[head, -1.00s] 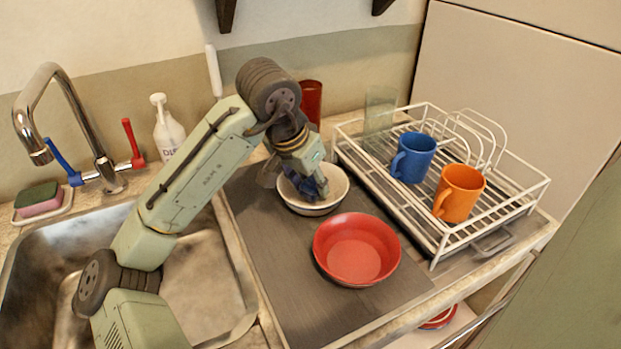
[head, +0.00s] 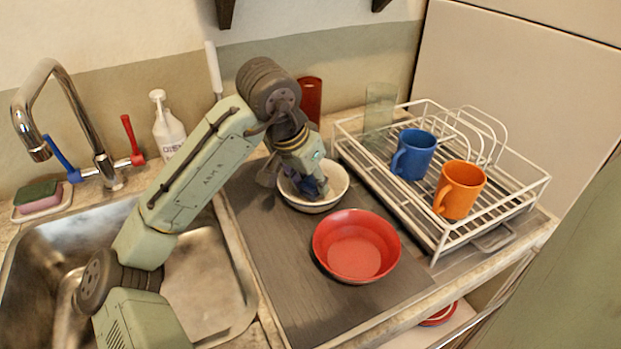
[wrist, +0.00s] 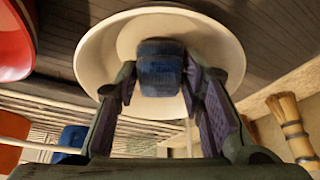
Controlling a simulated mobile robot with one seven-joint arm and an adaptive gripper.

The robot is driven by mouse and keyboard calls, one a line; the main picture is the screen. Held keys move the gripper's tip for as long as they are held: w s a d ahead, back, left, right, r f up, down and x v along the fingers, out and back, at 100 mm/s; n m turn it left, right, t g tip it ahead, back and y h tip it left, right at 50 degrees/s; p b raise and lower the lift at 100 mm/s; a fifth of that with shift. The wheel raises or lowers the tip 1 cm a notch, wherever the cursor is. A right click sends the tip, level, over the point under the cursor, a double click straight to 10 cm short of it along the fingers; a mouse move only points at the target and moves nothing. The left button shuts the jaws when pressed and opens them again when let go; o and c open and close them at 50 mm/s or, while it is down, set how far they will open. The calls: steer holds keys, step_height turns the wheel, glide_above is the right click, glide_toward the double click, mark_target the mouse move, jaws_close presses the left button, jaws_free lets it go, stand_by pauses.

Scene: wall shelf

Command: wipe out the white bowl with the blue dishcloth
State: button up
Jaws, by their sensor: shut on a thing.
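The white bowl (head: 335,187) stands on the dark mat behind the red bowl. It fills the upper middle of the wrist view (wrist: 222,48). My gripper (head: 312,188) reaches down into the white bowl, its fingers on both sides of the blue dishcloth (wrist: 160,68). The cloth is bunched between the fingertips, inside the bowl. In the head view only a dark blue bit of the cloth (head: 321,185) shows beside the fingers. Whether the cloth touches the bowl's inner surface cannot be told for sure.
A red bowl (head: 357,246) sits just in front of the white bowl. A white dish rack (head: 440,246) with a blue mug (head: 413,155) and an orange mug (head: 459,190) stands to the right. The sink (head: 205,285) lies left. The mat (head: 285,270) is bare at front left.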

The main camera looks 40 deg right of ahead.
steer(key=shift+f, duration=0.35)
steer(key=shift+w, duration=0.15)
steer(key=shift+w, duration=0.2)
steer(key=shift+s+a+p, duration=0.2)
steer(key=shift+a+p, duration=0.1)
steer(key=shift+p, duration=0.25)
steer(key=shift+s, duration=0.1)
steer(key=shift+s+d+p, duration=0.15)
steer(key=shift+s+p, duration=0.2)
steer(key=shift+p, duration=0.2)
steer(key=shift+d+p, duration=0.3)
steer(key=shift+w+d, duration=0.1)
steer(key=shift+w, duration=0.3)
